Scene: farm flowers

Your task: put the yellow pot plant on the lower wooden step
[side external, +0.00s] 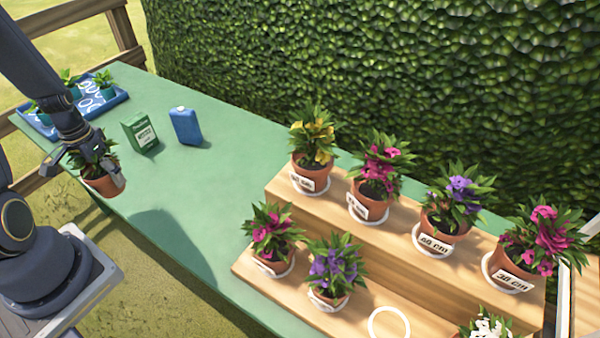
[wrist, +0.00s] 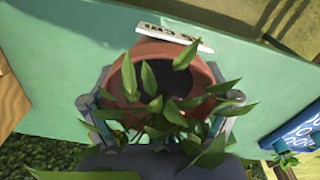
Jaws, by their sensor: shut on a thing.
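The yellow pot plant (side external: 313,145), a terracotta pot with yellow flowers and a white label, stands upright at the left end of the upper wooden step (side external: 288,200). The lower wooden step (side external: 262,284) is in front of it. My gripper (side external: 95,168) is at the far left, well away from the steps, shut on another terracotta pot plant (side external: 104,187). In the wrist view this held pot (wrist: 205,75) sits between the fingers, with green leaves partly covering it and a white label at its rim. No flowers show on it there.
Pink (side external: 270,232) and purple (side external: 334,268) plants stand on the lower step, with an empty white ring (side external: 388,324) to their right. Several plants fill the upper step. A green box (side external: 140,132), blue canister (side external: 185,126) and blue tray (side external: 118,94) stand on the green table (side external: 195,190).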

